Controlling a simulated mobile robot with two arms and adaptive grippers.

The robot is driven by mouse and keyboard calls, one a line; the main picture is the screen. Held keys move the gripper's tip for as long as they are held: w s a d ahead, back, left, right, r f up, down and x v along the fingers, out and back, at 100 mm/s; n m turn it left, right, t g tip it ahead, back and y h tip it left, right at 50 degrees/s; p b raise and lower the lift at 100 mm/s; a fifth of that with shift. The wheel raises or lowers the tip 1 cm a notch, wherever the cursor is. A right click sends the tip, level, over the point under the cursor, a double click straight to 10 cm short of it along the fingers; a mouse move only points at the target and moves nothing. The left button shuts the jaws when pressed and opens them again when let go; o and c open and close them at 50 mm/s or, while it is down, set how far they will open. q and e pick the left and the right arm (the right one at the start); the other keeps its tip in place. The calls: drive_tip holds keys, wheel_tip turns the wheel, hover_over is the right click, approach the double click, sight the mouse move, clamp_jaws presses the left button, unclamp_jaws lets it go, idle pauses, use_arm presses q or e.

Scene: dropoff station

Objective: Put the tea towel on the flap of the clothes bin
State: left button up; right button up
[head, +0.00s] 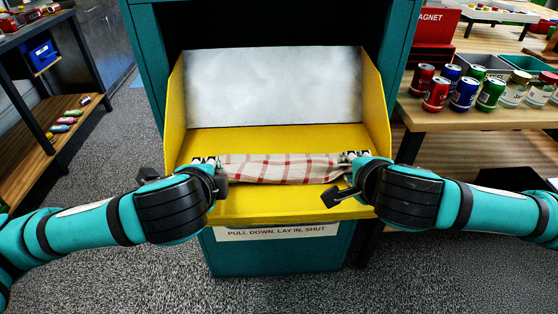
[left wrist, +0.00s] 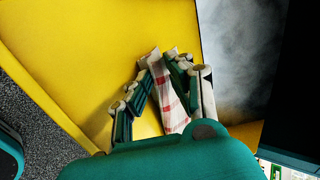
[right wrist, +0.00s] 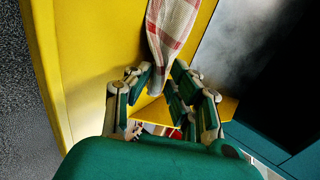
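The tea towel (head: 283,168), white with red checks, is stretched in a bunched strip across the clothes bin's yellow flap (head: 260,138). My left gripper (head: 205,160) is at the towel's left end. In the left wrist view its fingers close in on both sides of the towel (left wrist: 168,95). My right gripper (head: 352,156) is at the right end; in the right wrist view the towel (right wrist: 172,28) tapers down between its fingers. Both look shut on the cloth. The flap is pulled down. Whether the towel's underside touches the flap is hidden.
The teal bin (head: 280,258) has a label (head: 277,231) below the flap. Yellow side walls and a grey back plate (head: 275,87) bound the flap. A wooden table (head: 460,117) with cans and jars stands at right. Shelves (head: 45,140) stand at left, with bare floor between.

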use_arm(q)
drive_tip(key=o, duration=0.4)
use_arm(e)
drive_tip(key=o, duration=0.4)
drive_tip(key=shift+c, duration=0.2)
use_arm(q)
drive_tip(key=r, duration=0.3)
drive_tip(key=s+r, duration=0.1)
drive_tip(key=r, duration=0.2)
drive_tip(key=s+r, duration=0.1)
drive_tip(key=r, duration=0.2)
use_arm(e)
wheel_tip(320, 180, up, 9)
drive_tip(key=s, duration=0.2)
